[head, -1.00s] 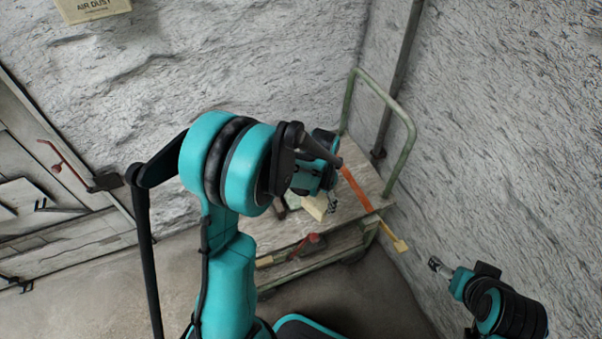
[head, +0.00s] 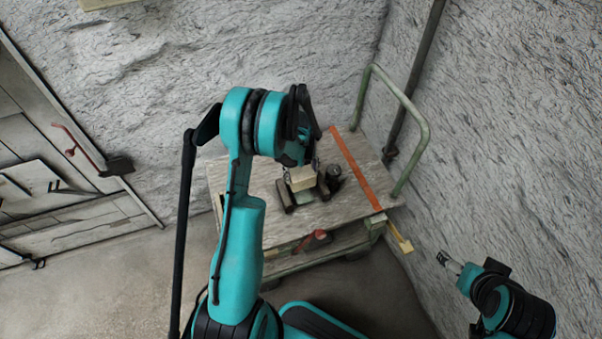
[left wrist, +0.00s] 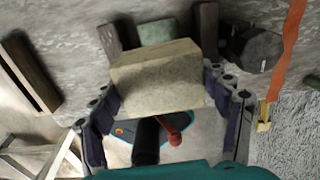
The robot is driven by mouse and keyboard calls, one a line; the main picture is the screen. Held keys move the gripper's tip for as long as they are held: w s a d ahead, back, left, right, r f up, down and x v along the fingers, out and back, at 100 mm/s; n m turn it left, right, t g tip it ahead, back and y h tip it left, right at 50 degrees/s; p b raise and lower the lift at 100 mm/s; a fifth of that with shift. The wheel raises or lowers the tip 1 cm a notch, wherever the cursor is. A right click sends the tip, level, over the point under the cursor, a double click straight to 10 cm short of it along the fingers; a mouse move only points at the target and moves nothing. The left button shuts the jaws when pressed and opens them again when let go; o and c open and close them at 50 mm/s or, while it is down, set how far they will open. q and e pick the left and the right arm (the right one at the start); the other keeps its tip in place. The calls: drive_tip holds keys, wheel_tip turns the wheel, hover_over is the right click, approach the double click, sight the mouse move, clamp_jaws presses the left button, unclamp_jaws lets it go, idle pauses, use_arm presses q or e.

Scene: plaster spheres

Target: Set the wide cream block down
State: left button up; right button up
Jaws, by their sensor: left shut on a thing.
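The wide cream block (head: 302,179) is between the fingers of my left gripper (head: 301,168), which is shut on it. In the left wrist view the cream block (left wrist: 157,80) spans the space between the two fingers of the left gripper (left wrist: 160,95). It overlaps a pale green block (left wrist: 157,32), which shows just beyond it over the cart top. I cannot tell whether the two touch. My right gripper (head: 445,259) is away to the right by the wall, apart from the cart. Its jaw opening is too small to judge.
The wooden-topped cart (head: 240,178) has a green handle (head: 416,117). Brown blocks (head: 285,196) flank the pale green block, and a dark round piece (head: 334,174) stands to the right. An orange strip (head: 352,165) crosses the top.

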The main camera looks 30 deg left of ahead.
sight(301, 183)
use_arm(q)
drive_tip(key=shift+a, duration=0.1)
idle(0.4)
drive_tip(key=shift+a+f+b, duration=0.1)
drive_tip(key=shift+b, duration=0.25)
wheel_tip(301, 183, down, 6)
drive_tip(key=b, duration=0.4)
drive_tip(key=shift+r, duration=0.25)
drive_tip(key=shift+b, duration=0.55)
idle(0.8)
drive_tip(key=shift+f, duration=0.25)
drive_tip(key=o, duration=1.9)
drive_tip(key=shift+o, duration=0.2)
